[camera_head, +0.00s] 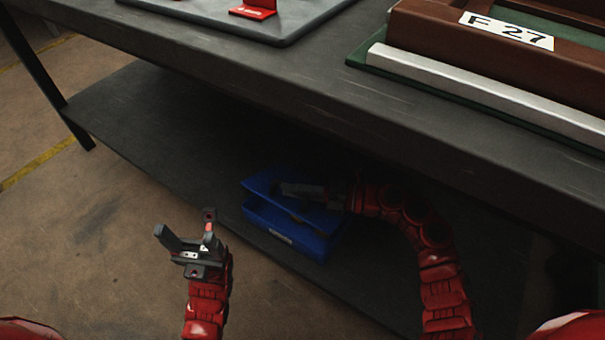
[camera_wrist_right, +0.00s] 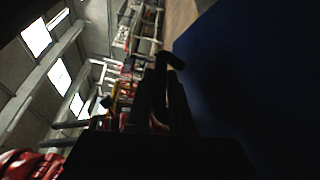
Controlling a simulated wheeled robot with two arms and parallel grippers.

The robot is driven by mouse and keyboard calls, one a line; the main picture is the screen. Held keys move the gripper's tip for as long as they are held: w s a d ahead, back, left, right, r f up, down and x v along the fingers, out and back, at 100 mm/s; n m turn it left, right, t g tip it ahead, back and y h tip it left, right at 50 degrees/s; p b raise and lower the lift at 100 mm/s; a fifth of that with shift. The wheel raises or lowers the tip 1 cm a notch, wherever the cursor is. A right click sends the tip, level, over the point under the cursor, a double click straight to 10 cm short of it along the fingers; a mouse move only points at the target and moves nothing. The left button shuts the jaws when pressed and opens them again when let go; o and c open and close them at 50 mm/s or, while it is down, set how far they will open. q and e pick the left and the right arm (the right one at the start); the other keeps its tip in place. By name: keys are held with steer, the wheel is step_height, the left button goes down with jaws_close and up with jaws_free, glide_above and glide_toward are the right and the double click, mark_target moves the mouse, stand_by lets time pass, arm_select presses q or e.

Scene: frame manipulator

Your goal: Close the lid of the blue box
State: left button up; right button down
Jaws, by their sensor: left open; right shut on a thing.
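The blue box (camera_head: 285,236) sits on the dark lower shelf under the workbench. Its blue lid (camera_head: 262,184) is on top, tilted, with a dark gap between lid and box front. My right gripper (camera_head: 300,190) reaches in from the right, lies at the lid and is shut on it; its fingertips are dim and the exact grip is hard to see. In the right wrist view a dark blue surface (camera_wrist_right: 250,70) fills the right side, beside the dark gripper fingers (camera_wrist_right: 168,80). My left gripper (camera_head: 185,226) is open and empty, left of the box, in front of the shelf.
The workbench top (camera_head: 330,65) overhangs the shelf (camera_head: 130,115) closely above my right arm. On it are a grey tray (camera_head: 210,22) with a red part and a brown frame marked F 27 (camera_head: 505,30). The shelf left of the box is clear.

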arm_select(q)
steer(key=s+a+r+m+t+y, duration=0.1)
steer(key=s+a+r+m+y, duration=0.1)
steer(key=m+y, duration=0.4)
steer(key=s+a+r+m+t+y+b, duration=0.1)
steer(key=s+m+y, duration=0.3)
steer(key=y, duration=0.8)
steer(key=s+a+r+m+t+y+b, duration=0.1)
steer(key=s+a+r+m+t+y, duration=0.1)
steer(key=m+y, duration=0.6)
steer(key=shift+s+a+r+m+y, duration=0.4)
steer(key=shift+s+a+r+m, duration=0.1)
steer(key=shift+s+r, duration=0.35)
arm_select(e)
steer(key=s+a+f+n+h, duration=0.1)
steer(key=s+a+f+n, duration=0.1)
steer(key=f, duration=0.4)
steer(key=shift+s+f+n, duration=0.25)
steer(key=shift+s+n, duration=0.25)
steer(key=c, duration=0.8)
jaws_free()
steer(key=shift+d, duration=0.1)
